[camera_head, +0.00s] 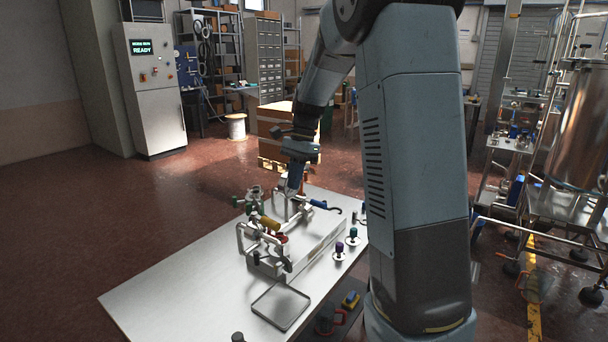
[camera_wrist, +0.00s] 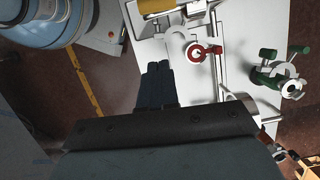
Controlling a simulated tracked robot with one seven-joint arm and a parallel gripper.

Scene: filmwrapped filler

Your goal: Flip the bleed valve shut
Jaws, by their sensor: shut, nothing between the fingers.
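My gripper (camera_wrist: 158,68) is shut and empty, its dark fingers together above the pale table in the wrist view. In the head view my gripper (camera_head: 294,186) points down over the pipe assembly, near its back end. A small valve with a red handle and round pale body (camera_wrist: 203,52) lies up and right of the fingers, apart from them. A valve with green handles (camera_wrist: 280,76) is farther right; it also shows at the assembly's left in the head view (camera_head: 253,197). I cannot tell for sure which one is the bleed valve.
The metal table (camera_head: 175,285) holds a yellow cylinder (camera_head: 270,224), an empty shallow tray (camera_head: 281,307), a blue-handled hook (camera_head: 320,204) and purple-topped and green-topped knobs (camera_head: 352,236). The table's left front is clear. A cabinet (camera_head: 150,85) reading READY stands behind left.

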